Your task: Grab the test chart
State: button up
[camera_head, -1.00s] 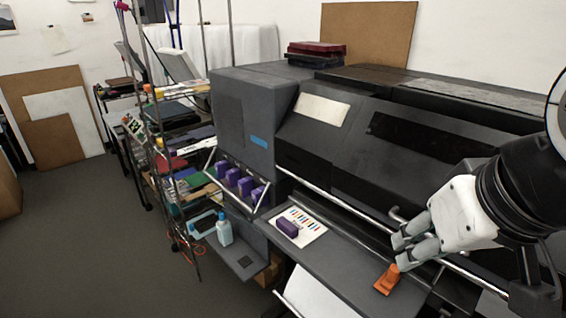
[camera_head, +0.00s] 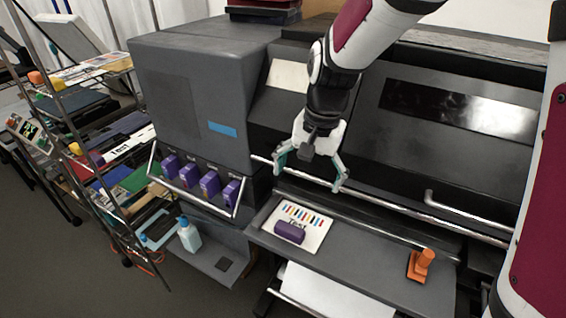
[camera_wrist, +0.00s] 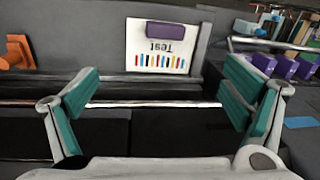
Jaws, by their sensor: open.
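The test chart (camera_head: 318,226) is a white sheet with coloured bars and the word "Test". It lies on the printer's grey front shelf, and a purple block (camera_head: 290,232) rests on its near left part. It also shows in the wrist view (camera_wrist: 148,62), at the top middle. My gripper (camera_head: 309,184) is open and empty, with teal finger pads, above and behind the chart near the metal rail. In the wrist view its fingers (camera_wrist: 160,112) are spread wide, with the chart beyond them. Nothing touches the chart but the block and the shelf.
An orange tool (camera_head: 421,265) stands on the shelf to the right. A metal bar (camera_head: 400,208) runs across the printer front. Purple cartridges (camera_head: 209,184) sit at left behind a bar guard. A blue-white bottle (camera_head: 190,235) stands below them. The shelf between chart and orange tool is clear.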

jog(key=m+h, duration=0.1)
send_over(290, 227)
notch_tip(290, 227, down, 8)
jog(key=shift+g, duration=0.4)
notch_tip(290, 227, down, 8)
jog(key=shift+w+d+f, duration=0.1)
jog(key=shift+f, duration=0.15)
jog(key=shift+f+p, duration=0.6)
jog(key=shift+f, duration=2.05)
jog(key=c, duration=1.4)
jog(key=shift+r, duration=0.15)
